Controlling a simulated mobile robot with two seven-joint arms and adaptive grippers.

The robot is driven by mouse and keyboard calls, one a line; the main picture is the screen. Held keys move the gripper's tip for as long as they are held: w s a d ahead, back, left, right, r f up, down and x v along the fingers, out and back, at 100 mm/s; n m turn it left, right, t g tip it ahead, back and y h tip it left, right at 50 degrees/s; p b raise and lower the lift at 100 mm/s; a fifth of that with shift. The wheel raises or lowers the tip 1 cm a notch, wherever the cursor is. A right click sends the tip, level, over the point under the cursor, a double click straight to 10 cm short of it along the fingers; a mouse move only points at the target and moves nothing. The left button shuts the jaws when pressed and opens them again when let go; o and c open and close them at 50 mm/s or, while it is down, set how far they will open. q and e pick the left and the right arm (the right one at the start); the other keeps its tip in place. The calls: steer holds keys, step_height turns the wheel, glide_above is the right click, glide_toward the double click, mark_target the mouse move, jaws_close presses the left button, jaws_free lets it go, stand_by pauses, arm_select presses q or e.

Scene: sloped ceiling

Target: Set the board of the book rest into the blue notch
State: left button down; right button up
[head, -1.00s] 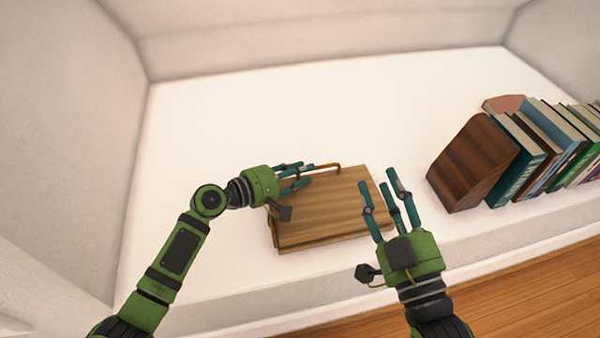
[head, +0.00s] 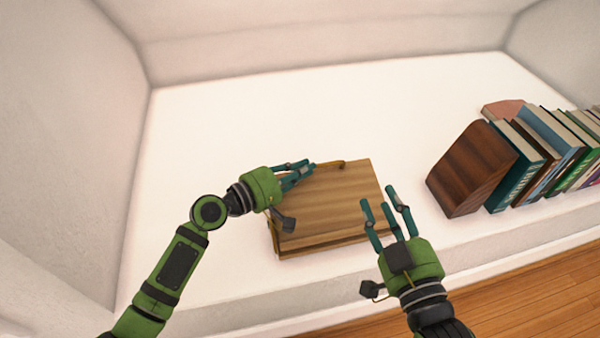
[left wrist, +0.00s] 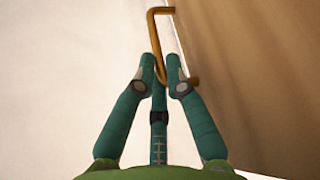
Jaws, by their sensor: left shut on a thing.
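The book rest's wooden board (head: 340,205) lies tilted on the white surface, with a lower wooden part showing along its left and front edges. A bent brass-coloured rod (head: 331,164) shows at the board's far edge. My left gripper (head: 308,168) is shut on this rod at the board's far left corner. In the left wrist view the rod (left wrist: 151,30) passes between the closed fingers, beside the brown board (left wrist: 245,70). My right gripper (head: 380,197) is open and empty, just off the board's right edge. I cannot make out the blue notch.
A dark wooden bookend (head: 468,170) and a row of leaning books (head: 530,160) stand at the right. White walls close the far and left sides. The surface behind the board is clear. The front edge drops to a wooden floor (head: 540,285).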

arm_select(q)
steer(key=shift+s+d+r+m, duration=0.3)
steer(key=shift+s+r+m, duration=0.05)
steer(key=shift+s+m, duration=0.2)
arm_select(e)
steer(key=shift+a+r, duration=0.15)
steer(key=shift+r, duration=0.2)
arm_select(q)
steer(key=shift+h, duration=0.3)
steer(key=c, duration=1.4)
jaws_free()
steer(key=shift+o, duration=0.2)
steer(key=shift+s+a, duration=0.25)
steer(key=shift+a, duration=0.2)
steer(key=v, duration=1.1)
steer(key=shift+s+d, duration=0.15)
arm_select(e)
steer(key=shift+s, duration=0.1)
